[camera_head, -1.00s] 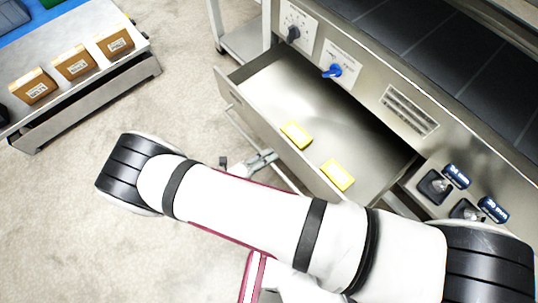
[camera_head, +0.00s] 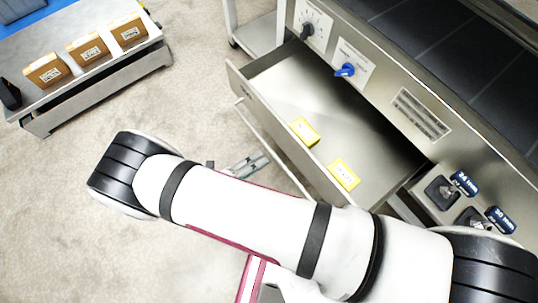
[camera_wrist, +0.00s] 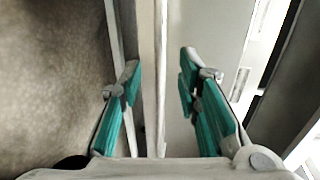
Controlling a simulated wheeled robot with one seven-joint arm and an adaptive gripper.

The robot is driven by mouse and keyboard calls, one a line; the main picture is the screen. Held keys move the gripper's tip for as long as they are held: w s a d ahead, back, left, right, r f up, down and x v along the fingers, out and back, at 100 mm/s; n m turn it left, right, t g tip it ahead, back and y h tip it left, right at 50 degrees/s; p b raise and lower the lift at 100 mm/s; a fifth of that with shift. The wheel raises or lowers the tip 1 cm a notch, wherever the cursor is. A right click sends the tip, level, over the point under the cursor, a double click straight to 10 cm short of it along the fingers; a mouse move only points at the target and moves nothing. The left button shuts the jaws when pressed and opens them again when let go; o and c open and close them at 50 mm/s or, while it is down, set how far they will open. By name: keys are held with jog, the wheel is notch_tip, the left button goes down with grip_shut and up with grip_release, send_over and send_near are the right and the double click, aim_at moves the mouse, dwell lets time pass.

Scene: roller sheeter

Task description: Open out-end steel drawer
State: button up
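The steel drawer (camera_head: 345,110) is pulled well out of the sheeter, tilted in the picture, with its inside in plain view. Its long bar handle (camera_head: 268,140) runs along the outer front, partly hidden lower down by my arm. My gripper (camera_head: 250,163) is beside the drawer front, partly hidden by my arm. In the wrist view my gripper (camera_wrist: 160,72) has its two teal fingers spread wide. A thin pale bar (camera_wrist: 160,60), seemingly the handle, runs between them with gaps to both fingers.
Two yellow boxes (camera_head: 304,131) (camera_head: 344,174) lie in the drawer. A blue knob (camera_head: 345,70) and a black dial (camera_head: 307,31) are on the machine face above. Two labelled switches (camera_head: 441,191) are at right. A bench (camera_head: 100,75) with several brown boxes stands at left, with clear floor between.

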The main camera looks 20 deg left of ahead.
jog(key=shift+v, duration=2.6)
